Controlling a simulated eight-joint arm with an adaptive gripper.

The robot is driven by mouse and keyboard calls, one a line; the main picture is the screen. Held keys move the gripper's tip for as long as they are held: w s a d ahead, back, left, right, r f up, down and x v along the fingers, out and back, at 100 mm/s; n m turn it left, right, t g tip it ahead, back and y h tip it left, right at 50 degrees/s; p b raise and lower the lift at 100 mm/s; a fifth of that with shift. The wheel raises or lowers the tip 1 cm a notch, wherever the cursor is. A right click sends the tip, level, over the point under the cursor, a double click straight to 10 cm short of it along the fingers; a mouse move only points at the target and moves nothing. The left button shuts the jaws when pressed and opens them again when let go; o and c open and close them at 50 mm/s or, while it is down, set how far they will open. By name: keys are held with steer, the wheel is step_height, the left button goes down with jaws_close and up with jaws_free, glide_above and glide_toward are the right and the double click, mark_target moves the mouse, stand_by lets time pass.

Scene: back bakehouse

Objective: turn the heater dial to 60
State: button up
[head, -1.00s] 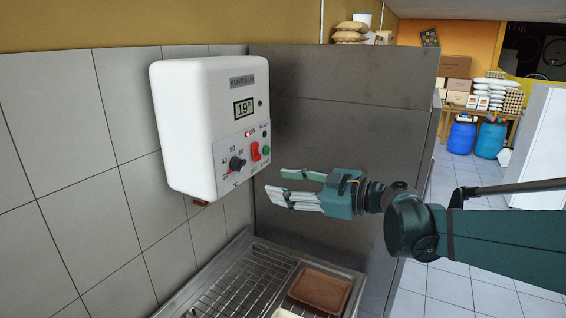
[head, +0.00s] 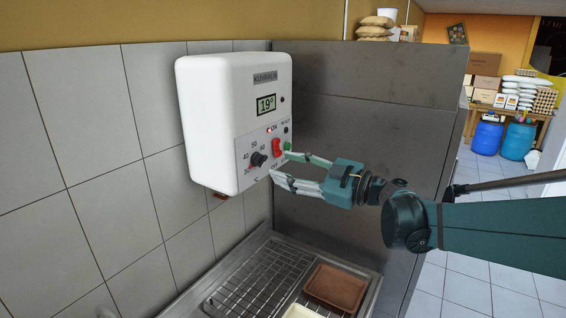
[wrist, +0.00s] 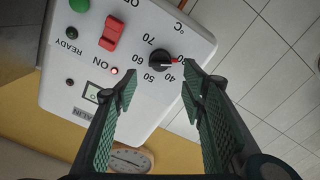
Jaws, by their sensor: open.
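The white heater box (head: 225,115) hangs on the tiled wall; its display (head: 267,104) reads 19°. Its black dial (head: 258,159) sits low on the grey panel, with numbers around it. In the wrist view the dial (wrist: 160,60) has a red pointer tip, facing right, near the low end by 40; the exact reading is unclear. My gripper (head: 279,165) is open and empty, its fingertips just right of the dial in the head view. In the wrist view my gripper (wrist: 158,90) has its fingers spread, with the dial beyond them and between their lines, apparently untouched.
A red rocker switch (head: 277,146) by the lit ON lamp is close to the upper finger. Below is a steel counter with a wire rack (head: 255,280) and brown tray (head: 335,287). A steel partition (head: 365,130) stands right of the heater. A round gauge (wrist: 130,158) shows in the wrist view.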

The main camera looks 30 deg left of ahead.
mark_target(264, 161)
steer(key=shift+a+p, duration=0.3)
steer(key=shift+a, duration=3.3)
steer(key=c, duration=0.9)
